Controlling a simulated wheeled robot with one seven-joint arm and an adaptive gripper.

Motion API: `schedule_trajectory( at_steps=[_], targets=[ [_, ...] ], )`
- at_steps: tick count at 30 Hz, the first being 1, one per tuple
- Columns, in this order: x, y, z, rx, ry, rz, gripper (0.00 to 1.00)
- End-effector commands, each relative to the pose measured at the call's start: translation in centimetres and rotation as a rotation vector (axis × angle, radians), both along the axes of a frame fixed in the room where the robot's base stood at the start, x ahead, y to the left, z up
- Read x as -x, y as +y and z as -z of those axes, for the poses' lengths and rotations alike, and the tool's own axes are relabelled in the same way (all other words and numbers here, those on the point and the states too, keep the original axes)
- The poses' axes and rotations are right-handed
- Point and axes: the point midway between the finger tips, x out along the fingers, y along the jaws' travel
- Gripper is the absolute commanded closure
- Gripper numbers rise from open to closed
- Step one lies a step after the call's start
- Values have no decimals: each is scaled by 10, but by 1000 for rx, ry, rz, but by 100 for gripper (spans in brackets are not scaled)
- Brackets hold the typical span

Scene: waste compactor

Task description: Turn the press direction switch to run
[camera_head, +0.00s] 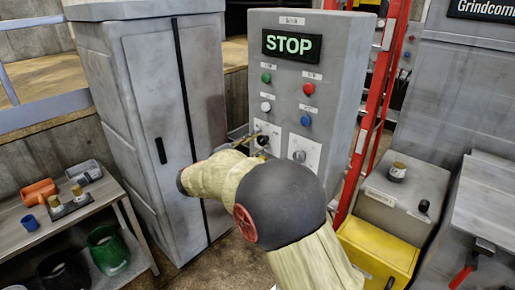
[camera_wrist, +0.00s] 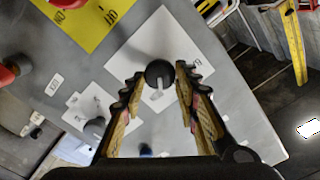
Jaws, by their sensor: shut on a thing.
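The control panel (camera_head: 329,75) is a grey box with a lit STOP display (camera_head: 291,45). Two rotary switches sit low on its face. The left one is a round black knob (camera_head: 262,141) on a white plate, partly hidden by my gripper. In the wrist view the black switch knob (camera_wrist: 158,70) has a light grey pointer aimed toward the bottom of the picture. My gripper (camera_wrist: 159,79) has one finger on each side of this knob and is shut on it. The plate lettering is too small to read surely.
Another rotary switch (camera_head: 299,156) is close at the right. Green, red, white and blue buttons sit above. A tall grey cabinet (camera_head: 150,120) stands left, a red ladder (camera_head: 372,110) right. A bench (camera_head: 85,205) with small items is at far left.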

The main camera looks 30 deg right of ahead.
Motion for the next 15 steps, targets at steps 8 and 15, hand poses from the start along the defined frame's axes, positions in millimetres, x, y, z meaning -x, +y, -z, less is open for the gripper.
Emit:
schedule_trajectory(
  at_steps=[8, 15],
  targets=[
    [0, 0, 2, -47, -130, 0, 94],
    [0, 0, 1, -64, -174, -1, 94]
  ],
)
